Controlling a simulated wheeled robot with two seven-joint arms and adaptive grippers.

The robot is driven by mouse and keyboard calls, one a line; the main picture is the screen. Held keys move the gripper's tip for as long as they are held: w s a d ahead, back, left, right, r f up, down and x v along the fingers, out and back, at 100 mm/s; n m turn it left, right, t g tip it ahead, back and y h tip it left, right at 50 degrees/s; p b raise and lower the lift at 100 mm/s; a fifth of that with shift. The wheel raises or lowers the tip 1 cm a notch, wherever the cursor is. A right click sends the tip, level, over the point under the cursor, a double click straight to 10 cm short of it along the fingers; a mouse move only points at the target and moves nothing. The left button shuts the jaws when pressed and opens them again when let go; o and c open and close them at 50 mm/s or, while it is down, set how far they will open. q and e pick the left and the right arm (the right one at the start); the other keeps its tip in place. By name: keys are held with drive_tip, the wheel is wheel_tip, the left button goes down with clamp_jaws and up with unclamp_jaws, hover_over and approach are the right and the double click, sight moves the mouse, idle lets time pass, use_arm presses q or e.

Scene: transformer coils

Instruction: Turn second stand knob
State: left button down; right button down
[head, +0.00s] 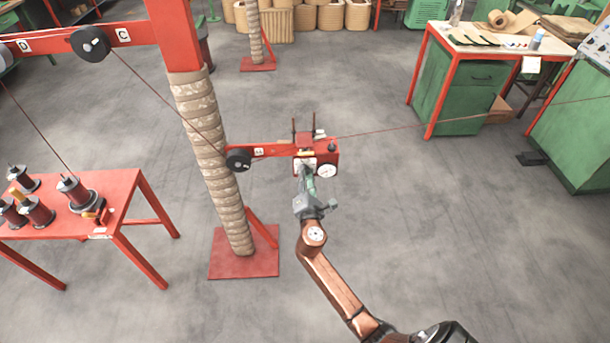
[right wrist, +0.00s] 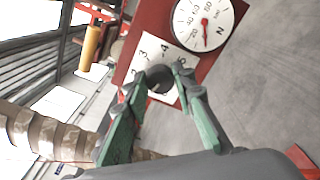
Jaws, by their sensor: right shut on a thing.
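The dark round knob (right wrist: 160,78) sits on a white numbered dial plate (right wrist: 146,50) on a red box. My right gripper (right wrist: 157,82) is shut on the knob, one green finger on each side. In the head view the red box (head: 330,157) is at the end of a red arm on the wrapped stand (head: 213,160), and my right gripper (head: 308,182) reaches it from below. The knob is hidden there. A white round gauge (right wrist: 203,22) with a red needle is beside the dial plate. My left gripper is not in view.
A thin wire runs past a black pulley (head: 238,159) and the red box. A red table (head: 130,190) with several coils stands at left. A green cabinet bench (head: 455,90) is at right. The floor around my right arm is clear.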

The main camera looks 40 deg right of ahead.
drive_tip(key=shift+a+f, duration=0.1)
drive_tip(key=c, duration=2)
unclamp_jaws()
drive_tip(key=shift+o, duration=0.5)
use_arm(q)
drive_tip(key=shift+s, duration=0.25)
use_arm(e)
drive_tip(key=v, duration=1.2)
